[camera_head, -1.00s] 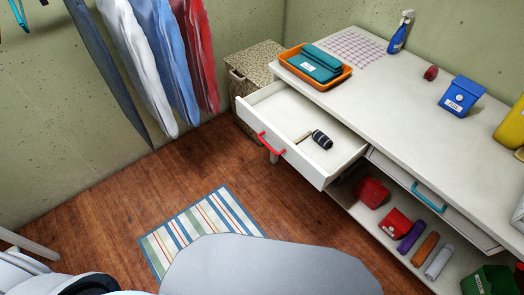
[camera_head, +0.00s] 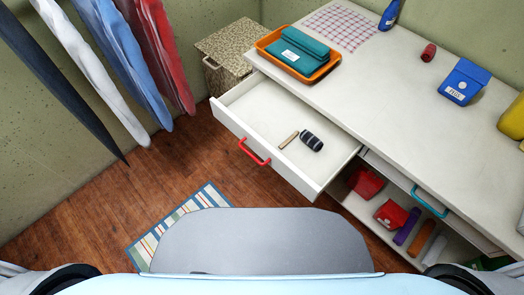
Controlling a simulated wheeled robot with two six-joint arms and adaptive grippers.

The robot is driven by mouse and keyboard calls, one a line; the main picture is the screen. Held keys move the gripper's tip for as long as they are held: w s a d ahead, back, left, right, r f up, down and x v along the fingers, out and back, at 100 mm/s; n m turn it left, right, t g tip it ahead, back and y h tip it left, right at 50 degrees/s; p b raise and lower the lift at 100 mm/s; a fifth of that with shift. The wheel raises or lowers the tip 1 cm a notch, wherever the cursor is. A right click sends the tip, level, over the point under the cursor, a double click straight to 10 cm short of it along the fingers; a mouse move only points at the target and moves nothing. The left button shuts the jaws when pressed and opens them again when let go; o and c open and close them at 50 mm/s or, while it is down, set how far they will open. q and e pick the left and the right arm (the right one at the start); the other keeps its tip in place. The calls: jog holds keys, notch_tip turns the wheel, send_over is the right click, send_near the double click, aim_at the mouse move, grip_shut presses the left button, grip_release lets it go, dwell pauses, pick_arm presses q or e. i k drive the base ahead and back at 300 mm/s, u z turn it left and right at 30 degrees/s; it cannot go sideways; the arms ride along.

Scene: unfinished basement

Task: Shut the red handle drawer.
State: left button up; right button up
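The drawer (camera_head: 240,117) with the red handle (camera_head: 254,151) is pulled well out of the white table, at its left end. Inside it lie a dark striped roll (camera_head: 311,141) and a small tan stick (camera_head: 288,140). The handle is on the drawer's front, facing the floor at lower left. Neither of my grippers shows in the head view; only dark and white parts of my own body are at the lower corners. Nothing is seen touching the drawer.
The white table (camera_head: 372,100) carries an orange tray (camera_head: 264,48) with teal cloths, a blue box (camera_head: 464,82) and a red roll (camera_head: 429,52). A turquoise-handled drawer (camera_head: 430,202) is shut. A striped rug (camera_head: 206,200) lies on the wooden floor. A speckled hamper (camera_head: 229,52) stands behind the open drawer.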

aim_at(260, 110)
jog(key=z, duration=0.5)
jog(key=k, duration=1.2)
jog(key=u, duration=0.5)
jog(key=i, duration=1.5)
jog(key=z, duration=0.2)
